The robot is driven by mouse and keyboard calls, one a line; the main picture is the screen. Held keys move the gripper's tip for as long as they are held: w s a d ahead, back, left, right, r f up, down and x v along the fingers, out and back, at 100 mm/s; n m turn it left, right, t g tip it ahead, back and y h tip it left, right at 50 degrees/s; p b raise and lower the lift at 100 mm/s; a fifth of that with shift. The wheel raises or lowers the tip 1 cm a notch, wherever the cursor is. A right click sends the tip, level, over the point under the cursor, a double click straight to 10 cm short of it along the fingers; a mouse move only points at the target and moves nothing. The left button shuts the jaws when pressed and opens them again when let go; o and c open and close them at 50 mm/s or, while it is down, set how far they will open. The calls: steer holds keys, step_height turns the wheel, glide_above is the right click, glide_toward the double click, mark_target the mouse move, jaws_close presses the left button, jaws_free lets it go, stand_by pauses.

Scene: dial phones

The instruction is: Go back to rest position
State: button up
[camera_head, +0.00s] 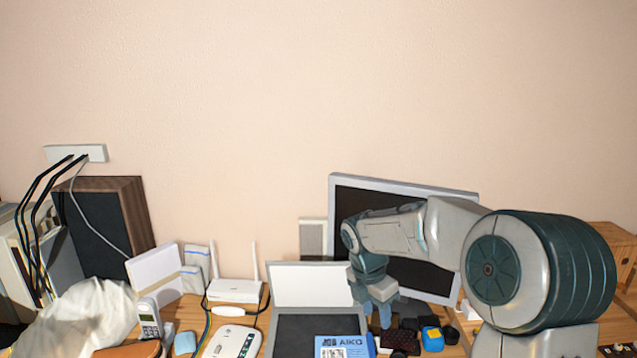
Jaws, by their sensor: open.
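My gripper (376,306) is at the end of my arm, which reaches in from the right in front of a monitor. It points down over the desk, close to a blue box (343,347) and a dark keyboard-like object (400,341). The fingers look small and partly merge with the clutter behind them. I see nothing held between them.
A grey-framed monitor (340,193) stands behind my arm. A white router (236,291), a laptop-like device (312,285), a speaker (108,222) and a white bag (80,322) crowd the desk. The wall above is clear except for a power strip (76,153).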

steer(key=s+d+r+m+t+y, duration=0.1)
steer(key=s+r+m, duration=0.1)
steer(key=s+m, duration=1)
steer(key=s+d+r+m+t+y, duration=0.1)
steer(key=s+r+m+t, duration=0.1)
steer(key=s+m, duration=1.1)
steer(key=shift+s+d+r, duration=0.2)
steer(key=shift+r, duration=0.2)
